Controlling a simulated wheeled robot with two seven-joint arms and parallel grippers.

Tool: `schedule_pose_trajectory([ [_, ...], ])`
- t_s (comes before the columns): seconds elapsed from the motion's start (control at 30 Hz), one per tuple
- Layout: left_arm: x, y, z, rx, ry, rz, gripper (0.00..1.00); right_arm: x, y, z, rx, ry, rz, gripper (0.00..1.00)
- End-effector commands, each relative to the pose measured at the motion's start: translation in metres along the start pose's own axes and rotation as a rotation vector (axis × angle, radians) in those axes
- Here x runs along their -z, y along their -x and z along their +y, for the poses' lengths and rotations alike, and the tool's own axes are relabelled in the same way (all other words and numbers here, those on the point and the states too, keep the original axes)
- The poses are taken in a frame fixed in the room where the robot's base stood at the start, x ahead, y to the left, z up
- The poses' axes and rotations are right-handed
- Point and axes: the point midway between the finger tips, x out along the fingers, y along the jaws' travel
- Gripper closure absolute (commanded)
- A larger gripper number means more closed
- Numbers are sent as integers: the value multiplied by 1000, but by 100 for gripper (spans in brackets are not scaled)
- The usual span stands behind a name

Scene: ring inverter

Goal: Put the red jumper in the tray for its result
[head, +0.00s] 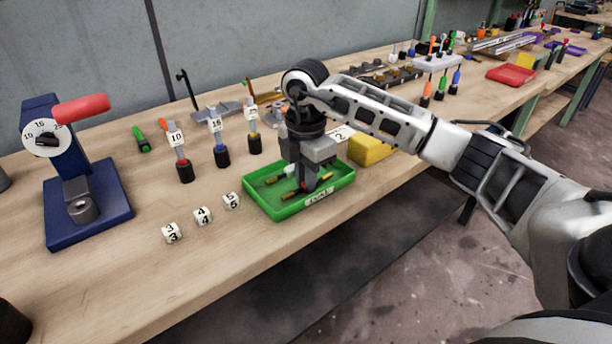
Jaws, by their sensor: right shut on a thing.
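My right gripper (304,186) reaches down into the green tray (262,207) on the workbench. It is shut, with a small red piece, seemingly the red jumper (302,187), at its fingertips. The fingers hide much of this piece, and I cannot tell whether it touches the tray floor. Several small brass-coloured and dark pieces (275,179) lie in the tray. The tray has a white label (319,196) on its front wall, too small to read surely. My left gripper is not in view.
Three white number cubes (203,216) lie left of the tray. Behind them stand numbered screwdriver-like tools (220,145). A blue press with a red handle (85,200) is at the left. A yellow block (371,149) sits behind the tray. The bench's front is mostly clear.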

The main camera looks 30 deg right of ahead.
Motion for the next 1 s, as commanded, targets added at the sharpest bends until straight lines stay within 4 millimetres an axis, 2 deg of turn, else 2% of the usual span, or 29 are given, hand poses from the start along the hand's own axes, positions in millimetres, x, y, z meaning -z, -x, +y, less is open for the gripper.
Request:
schedule_pose_trajectory([
  [0.07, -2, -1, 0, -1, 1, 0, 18, 0, -4, 0, 1, 0, 0, 100],
  [0.1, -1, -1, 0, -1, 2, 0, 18, 0, -3, 0, 0, 0, 0, 76],
  [0.37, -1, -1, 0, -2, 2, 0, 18, 0, -2, 0, 1, 0, 0, 76],
  [0.53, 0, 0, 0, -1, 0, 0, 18, 0, 8, 1, -2, 0, 1, 76],
  [1.0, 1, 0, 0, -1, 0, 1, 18, 0, 102, 1, -4, 0, 0, 76],
])
